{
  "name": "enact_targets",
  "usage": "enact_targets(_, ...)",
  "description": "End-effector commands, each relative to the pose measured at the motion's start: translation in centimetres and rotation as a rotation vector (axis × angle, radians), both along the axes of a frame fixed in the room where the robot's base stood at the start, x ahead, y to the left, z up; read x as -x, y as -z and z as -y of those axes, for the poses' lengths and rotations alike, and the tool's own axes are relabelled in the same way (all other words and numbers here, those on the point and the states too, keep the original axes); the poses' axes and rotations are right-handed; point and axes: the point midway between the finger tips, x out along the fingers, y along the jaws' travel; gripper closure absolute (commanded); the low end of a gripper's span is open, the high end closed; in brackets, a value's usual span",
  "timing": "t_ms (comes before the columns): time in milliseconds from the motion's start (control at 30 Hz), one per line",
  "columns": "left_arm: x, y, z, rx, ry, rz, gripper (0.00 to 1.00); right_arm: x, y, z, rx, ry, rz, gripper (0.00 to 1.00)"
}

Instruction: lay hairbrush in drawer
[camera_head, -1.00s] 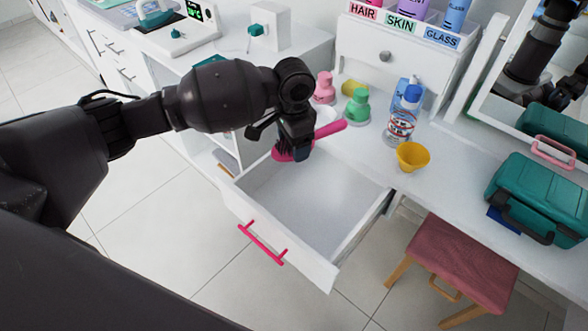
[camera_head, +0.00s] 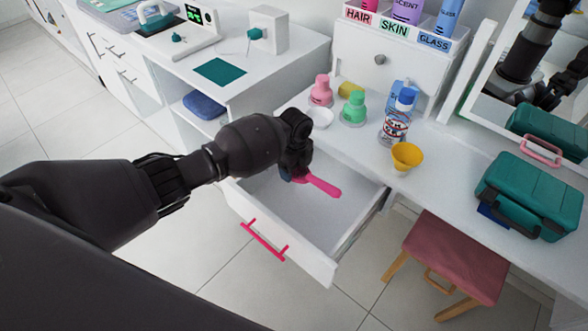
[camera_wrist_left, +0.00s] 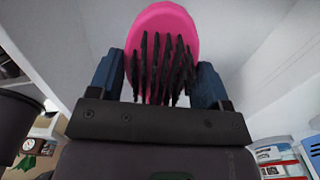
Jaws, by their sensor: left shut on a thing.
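The pink hairbrush (camera_head: 322,185) is in my left gripper (camera_head: 291,176), over the open drawer (camera_head: 277,211). Its handle points right and slightly down in the head view. In the left wrist view the pink brush head (camera_wrist_left: 162,25) with dark bristles sits between the two blue fingers of my left gripper (camera_wrist_left: 160,78), which is shut on it. The white drawer is pulled out and shows nothing else inside; it has a pink handle (camera_head: 264,240) on its front. Whether the brush touches the drawer floor I cannot tell. My right gripper is not seen.
A teal case (camera_head: 528,195) is at right, above a pink stool (camera_head: 456,258).

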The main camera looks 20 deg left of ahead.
Motion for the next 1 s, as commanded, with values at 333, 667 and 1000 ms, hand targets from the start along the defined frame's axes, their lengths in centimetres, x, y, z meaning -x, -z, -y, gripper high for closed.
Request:
enact_targets(333, 0.5, 1.9, 0.0, 0.001, 0.082, -0.001, 0.54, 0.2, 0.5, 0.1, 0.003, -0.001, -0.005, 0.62)
enact_targets(667, 0.5, 4.7, 0.0, 0.001, 0.079, -0.003, 0.54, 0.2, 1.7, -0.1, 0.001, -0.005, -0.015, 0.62)
enact_targets(1000, 0.5, 7.4, 0.0, -0.001, 0.079, -0.004, 0.54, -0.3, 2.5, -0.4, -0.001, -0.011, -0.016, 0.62)
